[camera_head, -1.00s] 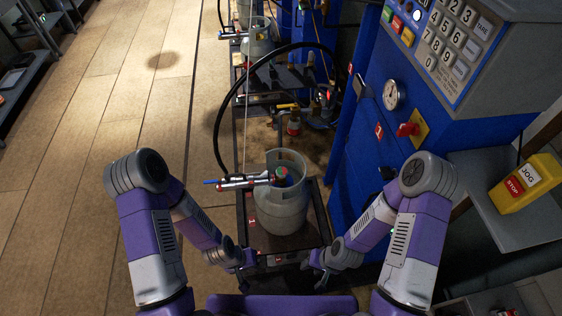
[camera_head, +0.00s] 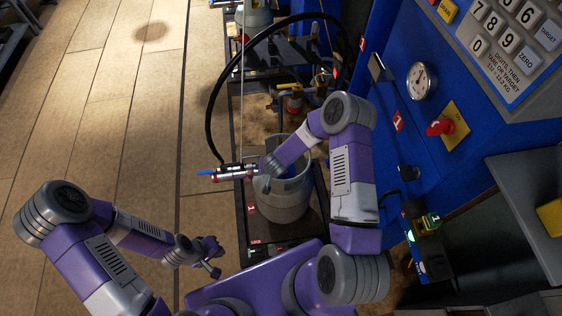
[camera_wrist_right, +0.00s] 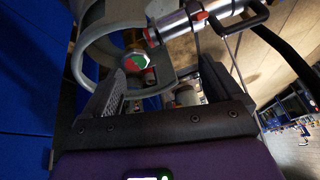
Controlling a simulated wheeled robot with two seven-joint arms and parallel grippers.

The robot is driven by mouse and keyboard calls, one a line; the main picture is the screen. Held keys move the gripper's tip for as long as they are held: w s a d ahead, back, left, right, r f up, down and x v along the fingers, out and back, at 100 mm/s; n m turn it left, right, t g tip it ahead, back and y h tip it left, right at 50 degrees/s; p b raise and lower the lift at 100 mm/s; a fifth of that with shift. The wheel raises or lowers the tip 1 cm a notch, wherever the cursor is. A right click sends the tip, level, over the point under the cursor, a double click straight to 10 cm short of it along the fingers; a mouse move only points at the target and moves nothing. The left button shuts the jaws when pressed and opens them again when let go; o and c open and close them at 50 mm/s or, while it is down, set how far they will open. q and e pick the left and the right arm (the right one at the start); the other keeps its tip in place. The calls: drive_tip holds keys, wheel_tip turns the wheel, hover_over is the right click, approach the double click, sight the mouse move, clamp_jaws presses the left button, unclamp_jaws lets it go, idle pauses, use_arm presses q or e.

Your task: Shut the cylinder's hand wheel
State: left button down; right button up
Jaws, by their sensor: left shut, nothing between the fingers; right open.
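The grey gas cylinder (camera_head: 285,203) stands upright on a dark scale platform (camera_head: 318,215). Its hand wheel (camera_wrist_right: 135,63), green and red, shows inside the collar (camera_wrist_right: 88,62) in the right wrist view; in the head view my right arm hides it. A silver and red filling connector (camera_head: 228,176) reaches in at the collar from the left. My right gripper (camera_wrist_right: 160,85) is open, its fingers at the collar, with the wheel beyond and between them; I cannot tell if they touch anything. My left gripper (camera_head: 217,260) is shut and empty, left of the platform.
A black hose (camera_head: 212,110) arches over the connector. The blue scale cabinet (camera_head: 400,130) with gauge (camera_head: 421,81) and red knob (camera_head: 440,128) stands close on the right. Another scale with a cylinder is behind. The floor at left is clear.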

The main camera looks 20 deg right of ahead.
drive_tip(key=w+d+f+m+g+b, duration=0.1)
drive_tip(key=w+d+b, duration=0.1)
drive_tip(key=d, duration=0.1)
drive_tip(key=w+d+f+m+g+h+b, duration=0.1)
drive_tip(key=w+d, duration=0.1)
drive_tip(key=d, duration=0.1)
drive_tip(key=w+d+f+m+g+b, duration=0.1)
drive_tip(key=w+d+b, duration=0.1)
drive_tip(key=w, duration=0.1)
drive_tip(key=shift+w+d+f+m+g+b, duration=0.1)
drive_tip(key=shift+d+f+m+g+b, duration=0.2)
drive_tip(key=shift+d+f+m+g, duration=0.1)
drive_tip(key=shift+w+f+g+b, duration=0.1)
drive_tip(key=shift+g+b, duration=0.25)
drive_tip(key=shift+g, duration=0.05)
drive_tip(key=shift+w+y, duration=0.1)
drive_tip(key=shift+y, duration=0.6)
drive_tip(key=shift+a+f+b, duration=0.1)
drive_tip(key=shift+f+b, duration=0.15)
drive_tip(key=shift+b, duration=0.15)
wheel_tip(320, 180, down, 7)
drive_tip(key=shift+r+b, duration=0.15)
drive_tip(key=shift+b, duration=1)
